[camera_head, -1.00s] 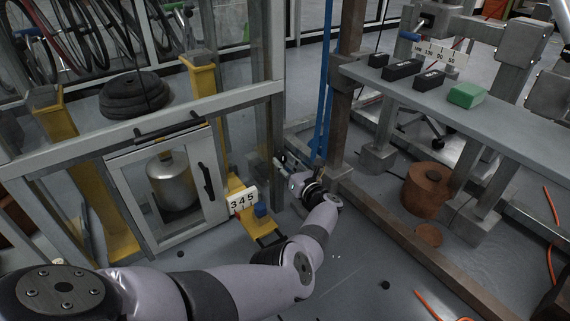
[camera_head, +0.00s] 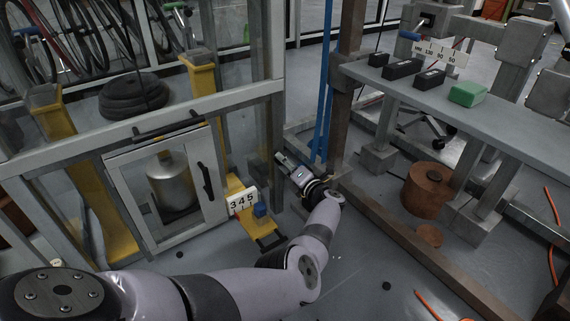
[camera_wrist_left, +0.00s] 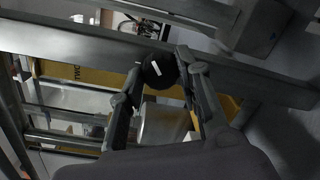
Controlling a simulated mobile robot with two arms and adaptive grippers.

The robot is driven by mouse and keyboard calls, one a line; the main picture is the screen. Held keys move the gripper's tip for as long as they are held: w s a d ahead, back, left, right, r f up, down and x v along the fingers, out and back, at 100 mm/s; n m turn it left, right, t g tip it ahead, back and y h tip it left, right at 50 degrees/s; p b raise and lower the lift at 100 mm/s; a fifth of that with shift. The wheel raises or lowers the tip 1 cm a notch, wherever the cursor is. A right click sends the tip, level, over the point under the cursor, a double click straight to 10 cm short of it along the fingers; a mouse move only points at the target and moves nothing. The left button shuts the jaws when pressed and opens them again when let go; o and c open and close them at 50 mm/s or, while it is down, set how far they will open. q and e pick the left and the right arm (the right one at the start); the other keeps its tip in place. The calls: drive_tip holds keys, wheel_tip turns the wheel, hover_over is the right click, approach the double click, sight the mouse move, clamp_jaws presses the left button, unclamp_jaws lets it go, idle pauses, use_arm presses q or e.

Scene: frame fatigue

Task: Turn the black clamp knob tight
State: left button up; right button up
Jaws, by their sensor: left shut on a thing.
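The black clamp knob (camera_wrist_left: 158,70) is round with a white mark on its face. It shows in the left wrist view between the fingertips of my left gripper (camera_wrist_left: 157,73), which is shut on it. In the head view my left gripper (camera_head: 283,160) is at the end of the arm, beside the grey upright post. The knob itself cannot be made out in the head view. My right gripper is in neither view.
A framed cabinet (camera_head: 112,170) with a metal cylinder (camera_head: 172,182) stands left of my arm. A "345" sign (camera_head: 243,201) is close by. A grey bench (camera_head: 520,128) carries black blocks and a green block (camera_head: 467,94). A brown beam (camera_head: 410,240) runs along the floor.

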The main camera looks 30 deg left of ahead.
use_arm(q)
drive_tip(key=m, duration=0.6)
drive_tip(key=m+g+b, duration=0.1)
drive_tip(key=m, duration=0.6)
drive_tip(key=shift+w+d+f, duration=0.1)
drive_tip(key=shift+w, duration=0.05)
idle(0.4)
drive_tip(key=o, duration=1.1)
drive_tip(key=shift+o, duration=0.2)
